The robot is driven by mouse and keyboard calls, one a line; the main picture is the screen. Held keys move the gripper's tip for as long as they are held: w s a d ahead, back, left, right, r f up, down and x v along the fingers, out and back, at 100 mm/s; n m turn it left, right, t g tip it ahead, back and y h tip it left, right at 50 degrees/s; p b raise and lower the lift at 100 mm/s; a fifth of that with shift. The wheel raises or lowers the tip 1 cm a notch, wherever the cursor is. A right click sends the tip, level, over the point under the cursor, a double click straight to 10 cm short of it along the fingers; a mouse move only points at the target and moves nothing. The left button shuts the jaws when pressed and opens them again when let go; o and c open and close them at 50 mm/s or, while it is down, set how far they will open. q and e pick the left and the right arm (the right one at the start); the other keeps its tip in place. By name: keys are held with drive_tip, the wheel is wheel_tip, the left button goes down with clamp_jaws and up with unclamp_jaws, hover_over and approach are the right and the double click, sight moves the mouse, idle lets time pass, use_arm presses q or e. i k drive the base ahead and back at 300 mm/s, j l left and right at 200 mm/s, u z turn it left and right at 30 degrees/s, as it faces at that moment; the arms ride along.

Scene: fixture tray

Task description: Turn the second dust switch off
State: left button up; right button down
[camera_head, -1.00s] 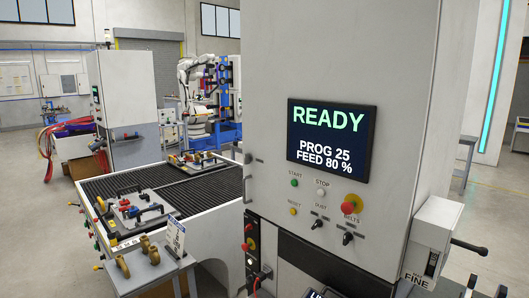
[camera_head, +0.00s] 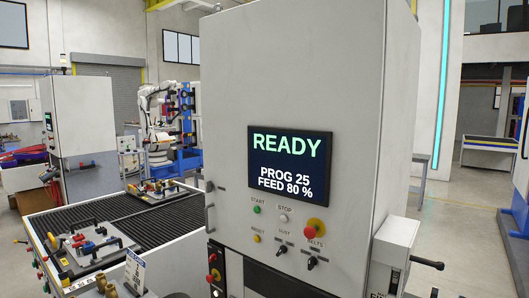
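One machine cabinet (camera_head: 300,60) stands close in front of me, with a screen (camera_head: 290,163) reading READY, PROG 25, FEED 80 %. Below the screen is its control panel. The dust switch (camera_head: 282,250) is a small black rotary knob under the label DUST. The belts switch (camera_head: 311,262), a similar black knob, is to its right under BELTS. The exact setting of the dust knob is too small to read. A second machine's cabinet (camera_head: 80,115) stands at the back left, and no dust switch can be made out on it. Neither of my grippers is in view.
A slatted machine bed (camera_head: 130,222) with fixture trays (camera_head: 92,246) extends left of the near cabinet. A grey box with a black handle (camera_head: 395,250) juts from its right side. Open floor (camera_head: 455,235) lies to the right.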

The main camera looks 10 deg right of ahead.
sight(283, 249)
drive_tip(key=z, duration=0.45)
drive_tip(key=i+j+z, duration=0.15)
drive_tip(key=z, duration=0.2)
drive_tip(key=i+j+z, duration=0.15)
drive_tip(key=z, duration=0.2)
drive_tip(key=i+j+z, duration=0.1)
drive_tip(key=j+z, duration=0.2)
drive_tip(key=i+j+z, duration=0.1)
drive_tip(key=j, duration=0.4)
drive_tip(key=i+j+z, duration=0.1)
drive_tip(key=j, duration=0.4)
drive_tip(key=i+j+z, duration=0.1)
drive_tip(key=j, duration=0.4)
drive_tip(key=i, duration=0.05)
